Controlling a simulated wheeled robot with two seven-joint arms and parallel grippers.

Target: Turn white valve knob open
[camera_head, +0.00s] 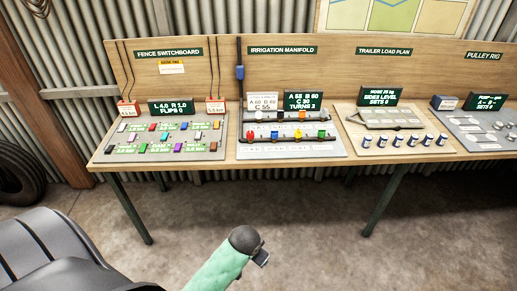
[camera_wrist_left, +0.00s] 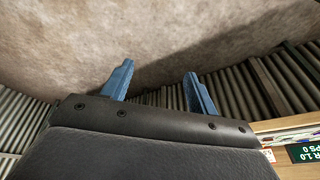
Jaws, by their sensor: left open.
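The irrigation manifold (camera_head: 340,149) is a board on the bench, right of the fence switchboard in the head view. It carries two dark pipes with small coloured knobs. A white valve knob (camera_head: 257,115) seems to sit at the left of the upper pipe, too small to tell how it is turned. My left gripper (camera_wrist_left: 160,80) shows in the wrist view, its two blue fingers spread apart with nothing between them. It is away from the manifold and its fingers do not show in the head view. My right gripper is not in view.
The fence switchboard (camera_head: 200,151) is at the left of the bench, and the trailer load plan board (camera_head: 430,145) is right of the manifold. A rounded green and dark piece (camera_head: 220,265) rises at the bottom. Floor before the bench is clear. A tyre (camera_head: 18,178) stands left.

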